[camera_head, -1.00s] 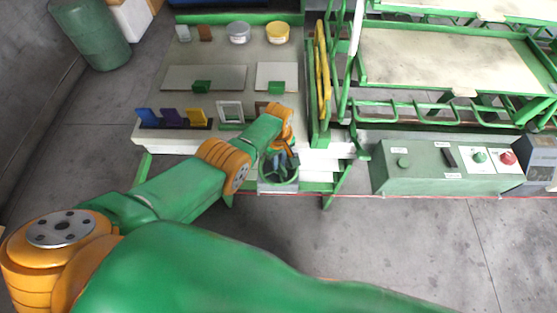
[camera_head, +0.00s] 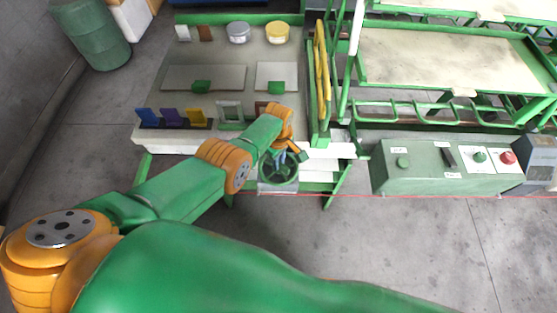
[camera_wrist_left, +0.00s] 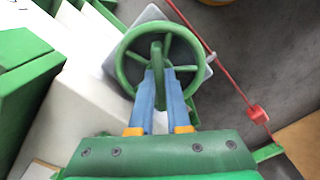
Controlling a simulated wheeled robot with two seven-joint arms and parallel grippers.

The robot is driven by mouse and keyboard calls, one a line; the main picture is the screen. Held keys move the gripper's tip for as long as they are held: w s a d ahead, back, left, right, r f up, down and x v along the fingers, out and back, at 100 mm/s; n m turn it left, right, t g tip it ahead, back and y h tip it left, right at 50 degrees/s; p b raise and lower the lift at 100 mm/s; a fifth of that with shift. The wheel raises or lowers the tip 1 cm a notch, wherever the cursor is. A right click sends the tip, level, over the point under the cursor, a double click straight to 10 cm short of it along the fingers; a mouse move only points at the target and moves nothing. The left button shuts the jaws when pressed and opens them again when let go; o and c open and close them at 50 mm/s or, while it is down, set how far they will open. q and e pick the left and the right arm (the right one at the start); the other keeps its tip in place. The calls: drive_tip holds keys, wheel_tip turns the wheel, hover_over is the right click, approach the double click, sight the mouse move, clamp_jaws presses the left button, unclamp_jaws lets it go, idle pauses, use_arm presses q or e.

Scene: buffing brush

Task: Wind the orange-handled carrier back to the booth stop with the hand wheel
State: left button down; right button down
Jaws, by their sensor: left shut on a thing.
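The green hand wheel (camera_head: 279,178) stands at the front edge of the workbench in the head view. In the left wrist view the wheel (camera_wrist_left: 123,55) shows with its rim, spokes and an upright green grip (camera_wrist_left: 157,56). My left gripper (camera_head: 282,157) is at the far side of the wheel in the head view. In the left wrist view its blue fingers (camera_wrist_left: 159,80) are shut on the wheel's grip. I cannot pick out the orange-handled carrier with certainty. My right gripper is not in view.
The bench (camera_head: 222,58) holds tins, flat plates and coloured holders. A yellow-railed frame (camera_head: 322,75) stands right of the wheel. A green control box (camera_head: 445,168) with a red button is further right. A red cord (camera_wrist_left: 232,80) runs beside the wheel. Grey floor lies in front.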

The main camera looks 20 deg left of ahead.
use_arm(q)
drive_tip(key=shift+r, duration=0.1)
drive_tip(key=c, duration=0.9)
unclamp_jaws()
wheel_tip(320, 180, up, 7)
drive_tip(key=p, duration=0.5)
drive_tip(key=shift+r+p, duration=0.1)
drive_tip(key=shift+p, duration=0.25)
